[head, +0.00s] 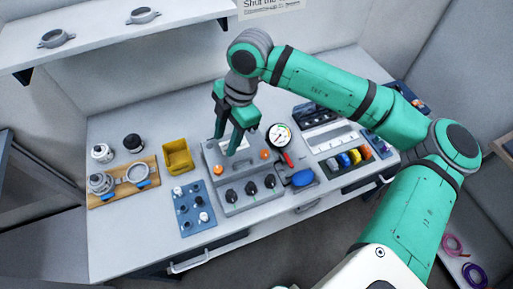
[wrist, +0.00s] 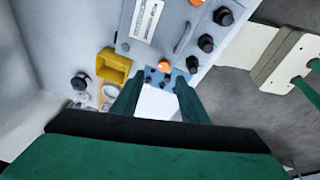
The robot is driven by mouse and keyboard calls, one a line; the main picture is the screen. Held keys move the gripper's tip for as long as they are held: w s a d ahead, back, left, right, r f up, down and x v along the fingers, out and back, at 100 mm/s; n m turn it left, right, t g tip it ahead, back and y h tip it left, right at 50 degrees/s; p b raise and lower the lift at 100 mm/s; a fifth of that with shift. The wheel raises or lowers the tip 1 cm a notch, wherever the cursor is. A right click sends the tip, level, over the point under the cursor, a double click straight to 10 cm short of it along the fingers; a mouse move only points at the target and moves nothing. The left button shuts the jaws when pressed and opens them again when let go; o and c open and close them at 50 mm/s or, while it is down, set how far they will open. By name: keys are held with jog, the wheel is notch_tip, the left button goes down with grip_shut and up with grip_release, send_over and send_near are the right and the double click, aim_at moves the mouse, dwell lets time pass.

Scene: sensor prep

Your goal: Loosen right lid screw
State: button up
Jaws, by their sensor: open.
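The grey box (head: 240,166) stands on the bench with two orange lid screws on top. The right lid screw (head: 265,154) is on its far right and also shows at the top edge of the wrist view (wrist: 196,3). The left lid screw (head: 218,171) shows nearer the fingers in the wrist view (wrist: 164,66). My gripper (head: 227,145) is open and empty, pointing down over the box's left rear part, left of the right screw. In the wrist view, nothing lies between the fingertips (wrist: 157,80).
Black knobs (head: 250,187) line the box's front. A pressure gauge (head: 279,136) and blue item (head: 302,178) stand right of it. A blue tray (head: 194,208) and yellow bin (head: 177,157) are left. A shelf (head: 110,37) overhangs the back left.

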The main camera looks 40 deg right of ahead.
aim_at(265, 152)
jog(key=s+d+m+g+h, duration=0.1)
jog(key=s+d+m+h, duration=0.2)
jog(key=d, duration=0.7)
jog(key=f, duration=1)
jog(key=shift+s+d+f, duration=0.15)
jog(key=shift+s+f, duration=0.1)
jog(key=shift+c, duration=0.2)
grip_shut()
